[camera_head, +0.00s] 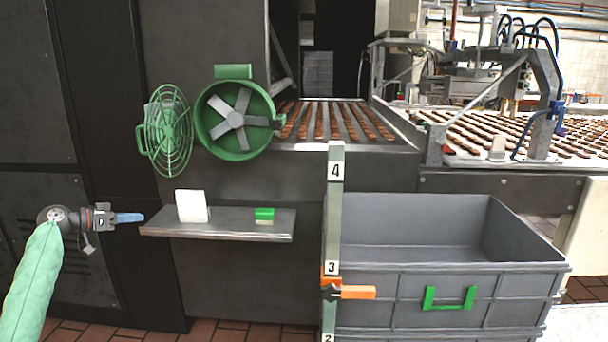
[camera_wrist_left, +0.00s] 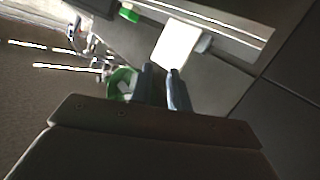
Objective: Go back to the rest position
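My left gripper (camera_head: 130,218) is at the lower left of the head view, with blue fingers pointing right toward the near-left end of a small metal shelf (camera_head: 160,233). In the left wrist view its two fingers (camera_wrist_left: 161,72) stand apart with a gap and nothing between them. A white block or card (camera_head: 191,206) stands on the shelf beyond the fingertips, apart from them; it also shows in the left wrist view (camera_wrist_left: 177,43). A green block (camera_head: 264,213) lies farther right on the shelf. My right gripper is not in view.
A green fan housing (camera_head: 235,120) and its open wire guard (camera_head: 166,131) are above the shelf. A grey crate (camera_head: 400,285) with a green handle stands right, beside a numbered post (camera_head: 334,205) with an orange clamp (camera_head: 350,292). A conveyor (camera_head: 300,146) carries biscuits behind.

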